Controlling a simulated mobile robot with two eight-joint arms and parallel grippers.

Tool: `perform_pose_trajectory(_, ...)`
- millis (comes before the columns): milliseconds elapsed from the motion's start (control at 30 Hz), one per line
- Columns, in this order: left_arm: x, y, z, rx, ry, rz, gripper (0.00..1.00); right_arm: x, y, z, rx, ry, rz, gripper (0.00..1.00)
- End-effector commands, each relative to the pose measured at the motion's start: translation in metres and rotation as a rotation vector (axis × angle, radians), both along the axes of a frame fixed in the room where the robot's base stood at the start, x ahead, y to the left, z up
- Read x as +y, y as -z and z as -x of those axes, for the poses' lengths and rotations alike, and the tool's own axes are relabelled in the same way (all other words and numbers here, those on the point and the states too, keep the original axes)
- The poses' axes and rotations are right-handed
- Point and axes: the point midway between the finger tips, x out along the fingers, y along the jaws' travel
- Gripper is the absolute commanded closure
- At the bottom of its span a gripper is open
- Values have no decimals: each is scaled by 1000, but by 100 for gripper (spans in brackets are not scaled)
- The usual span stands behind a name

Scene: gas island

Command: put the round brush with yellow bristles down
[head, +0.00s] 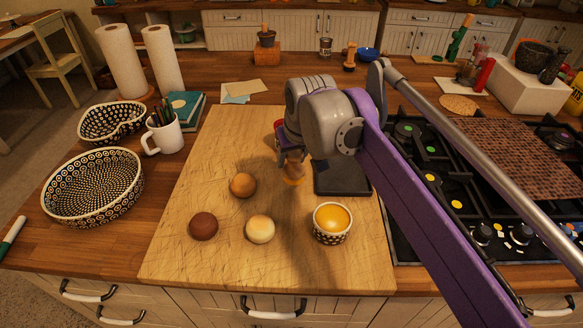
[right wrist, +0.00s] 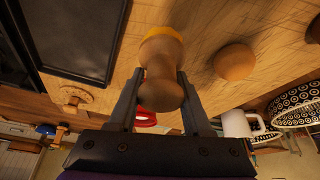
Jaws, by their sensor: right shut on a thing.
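My right gripper (head: 290,152) is over the wooden cutting board (head: 215,150), left of a black tray (head: 345,190). It is shut on the round brush (head: 293,175), which has a wooden handle. In the right wrist view the two fingers (right wrist: 157,88) sit on either side of the brush's handle (right wrist: 162,70), with a band of yellow bristles (right wrist: 163,33) at the far end. The bristle end points down at the board; I cannot tell whether it touches. The arm hides part of the brush in the head view. My left gripper is not in view.
Round balls, one orange-brown (head: 243,185), one dark brown (head: 203,226) and one cream (head: 260,229), lie on the board. A patterned bowl (head: 332,235) with yellow contents stands front right. A white mug (head: 164,134) stands left.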

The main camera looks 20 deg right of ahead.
Motion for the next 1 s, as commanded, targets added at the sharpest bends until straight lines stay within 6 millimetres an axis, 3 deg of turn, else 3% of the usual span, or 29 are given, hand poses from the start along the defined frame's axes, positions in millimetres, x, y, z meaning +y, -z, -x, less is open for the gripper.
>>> perform_pose_trajectory(167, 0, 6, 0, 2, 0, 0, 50, 0, 27, 0, 0, 0, 0, 95)
perform_pose_trajectory(533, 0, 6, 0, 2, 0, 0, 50, 0, 31, 0, 0, 0, 0, 95)
perform_pose_trajectory(567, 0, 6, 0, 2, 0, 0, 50, 0, 31, 0, 0, 0, 0, 47)
perform_pose_trajectory(700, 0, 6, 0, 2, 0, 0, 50, 0, 30, 0, 0, 0, 0, 22)
perform_pose_trajectory(1000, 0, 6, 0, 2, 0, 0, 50, 0, 29, 0, 0, 0, 0, 21)
